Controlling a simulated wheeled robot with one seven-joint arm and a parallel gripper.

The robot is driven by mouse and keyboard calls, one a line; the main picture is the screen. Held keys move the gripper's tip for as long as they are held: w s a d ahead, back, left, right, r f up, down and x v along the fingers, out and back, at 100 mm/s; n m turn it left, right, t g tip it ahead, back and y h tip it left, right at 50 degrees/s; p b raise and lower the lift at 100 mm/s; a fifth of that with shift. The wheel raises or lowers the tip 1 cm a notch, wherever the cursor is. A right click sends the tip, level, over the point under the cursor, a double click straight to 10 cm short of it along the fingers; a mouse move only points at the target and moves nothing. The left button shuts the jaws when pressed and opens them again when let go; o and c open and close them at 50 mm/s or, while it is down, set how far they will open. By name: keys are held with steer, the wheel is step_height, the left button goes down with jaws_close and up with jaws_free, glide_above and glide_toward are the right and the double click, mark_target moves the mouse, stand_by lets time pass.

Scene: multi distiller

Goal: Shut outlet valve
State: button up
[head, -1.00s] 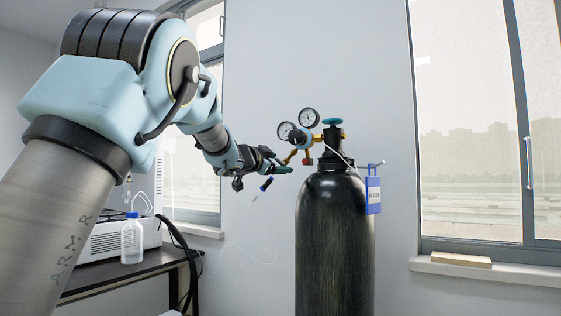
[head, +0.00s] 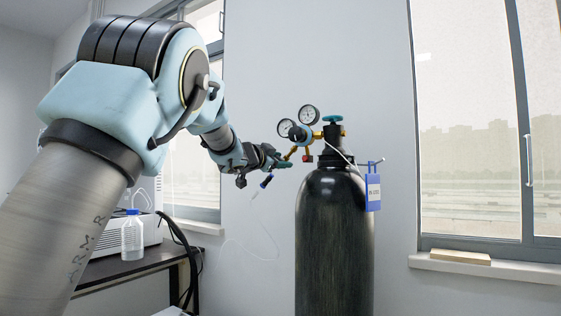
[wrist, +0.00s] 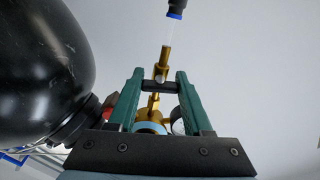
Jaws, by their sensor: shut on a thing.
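The regulator (head: 303,132) sits on top of the black gas cylinder (head: 335,235), with a brass outlet branch (head: 292,153) running down to the left. In the wrist view the outlet valve shows as a dark bar-like handle (wrist: 160,88) on the brass stem (wrist: 164,62). My gripper (head: 286,164) is at the end of this branch. In the wrist view its green fingers (wrist: 160,82) stand on both sides of the stem and are shut on the valve handle. The far finger and the handle are hard to make out in the head view.
Two gauges (head: 309,115) and a green top valve wheel (head: 333,119) are close by. A blue tag (head: 373,192) hangs at the cylinder's right. A bottle (head: 132,235) stands on the left table.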

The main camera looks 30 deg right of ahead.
jaws_close()
steer(key=shift+m, duration=0.7)
steer(key=o, duration=1)
jaws_free()
steer(key=b+v, duration=0.2)
steer(key=v, duration=0.9)
steer(key=shift+w, duration=0.1)
